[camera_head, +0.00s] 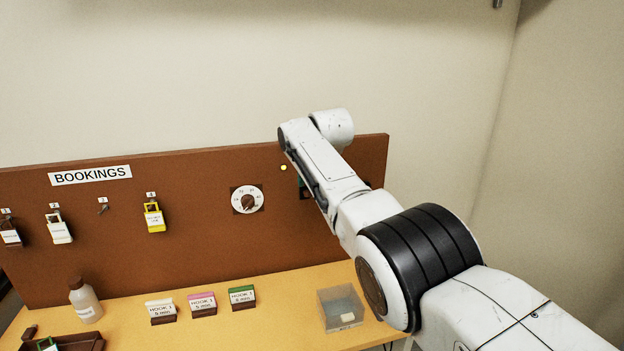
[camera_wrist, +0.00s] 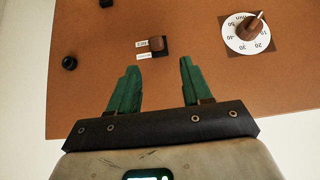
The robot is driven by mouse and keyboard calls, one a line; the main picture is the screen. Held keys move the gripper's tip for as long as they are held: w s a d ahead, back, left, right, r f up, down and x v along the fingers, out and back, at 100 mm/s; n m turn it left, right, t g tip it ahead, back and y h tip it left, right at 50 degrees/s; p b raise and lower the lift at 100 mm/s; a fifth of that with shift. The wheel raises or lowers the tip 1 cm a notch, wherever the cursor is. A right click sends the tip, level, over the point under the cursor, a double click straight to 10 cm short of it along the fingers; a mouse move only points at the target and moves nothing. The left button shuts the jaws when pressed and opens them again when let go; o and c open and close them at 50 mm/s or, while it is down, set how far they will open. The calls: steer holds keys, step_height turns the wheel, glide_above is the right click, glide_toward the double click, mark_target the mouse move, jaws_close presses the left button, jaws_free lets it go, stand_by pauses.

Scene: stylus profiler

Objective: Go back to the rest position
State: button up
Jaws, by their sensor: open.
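My gripper (camera_wrist: 158,62) is open, with its two green fingers apart and nothing between them in the wrist view. In the head view my white arm reaches up to the right part of the board (camera_head: 200,215) and hides most of the gripper. A white dial with a brown knob (camera_head: 248,199) sits left of the arm; this dial (camera_wrist: 249,33) also shows in the wrist view.
Padlocks, among them a yellow one (camera_head: 154,218), hang under the BOOKINGS sign (camera_head: 90,175). A bottle (camera_head: 85,302), labelled card blocks (camera_head: 202,304) and a clear box (camera_head: 341,309) stand on the table (camera_head: 270,325). A dark tray (camera_head: 75,341) is at front left. Black knob (camera_wrist: 69,62) on the board.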

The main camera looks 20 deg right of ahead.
steer(key=shift+s+r, duration=0.25)
steer(key=shift+r, duration=0.05)
steer(key=s+f, duration=0.4)
steer(key=f, duration=0.4)
steer(key=s+f+g, duration=0.1)
steer(key=s+f, duration=0.4)
steer(key=f, duration=0.3)
steer(key=s+f+g, duration=0.1)
steer(key=s+f, duration=0.3)
steer(key=f, duration=0.5)
steer(key=shift+s+f+y+b, duration=0.1)
steer(key=shift+s+y+b, duration=0.15)
steer(key=shift+y+b, duration=0.05)
steer(key=s+d+f+g, duration=0.15)
steer(key=s+f, duration=0.25)
steer(key=s, duration=0.6)
steer(key=s+d+f+g, duration=0.15)
steer(key=s+f, duration=0.35)
steer(key=s, duration=0.5)
steer(key=s+d+f, duration=0.2)
steer(key=s+f, duration=0.2)
steer(key=s, duration=0.6)
steer(key=s+d+r+g+b, duration=0.1)
steer(key=s+d+r, duration=0.1)
steer(key=s, duration=1.7)
steer(key=shift+d+m+g+h, duration=0.2)
steer(key=shift+m+g+h, duration=0.1)
steer(key=shift+m+h, duration=0.1)
steer(key=shift+s, duration=0.1)
